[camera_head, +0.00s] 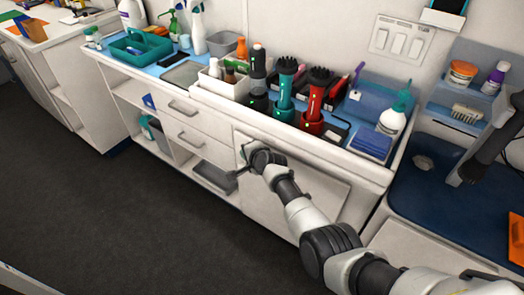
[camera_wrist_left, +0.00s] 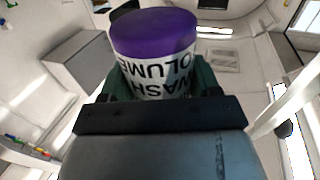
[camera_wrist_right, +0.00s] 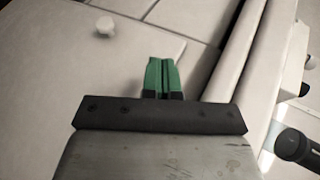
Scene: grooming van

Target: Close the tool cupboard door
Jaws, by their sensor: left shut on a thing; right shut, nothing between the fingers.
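The tool cupboard door (camera_head: 318,178) is a pale panel under the worktop, right of the drawers. My right arm hides part of it. It looks nearly flush with the front, but I cannot tell whether a small gap remains. In the right wrist view a pale door panel (camera_wrist_right: 70,80) shows with a round white knob (camera_wrist_right: 104,25). My right gripper (camera_head: 233,182) is shut and empty in front of the door's left side; its green fingertips (camera_wrist_right: 161,75) are together, contact unclear. My left gripper (camera_wrist_left: 160,90) is shut on a purple-capped bottle (camera_wrist_left: 152,35), outside the head view.
The worktop above holds clippers (camera_head: 312,105), bottles and a teal caddy (camera_head: 138,46). Left of the door are drawers (camera_head: 185,107) and open shelves with a grey tray (camera_head: 213,178). A blue-lined tub (camera_head: 450,190) stands at right. The dark floor (camera_head: 120,220) in front is clear.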

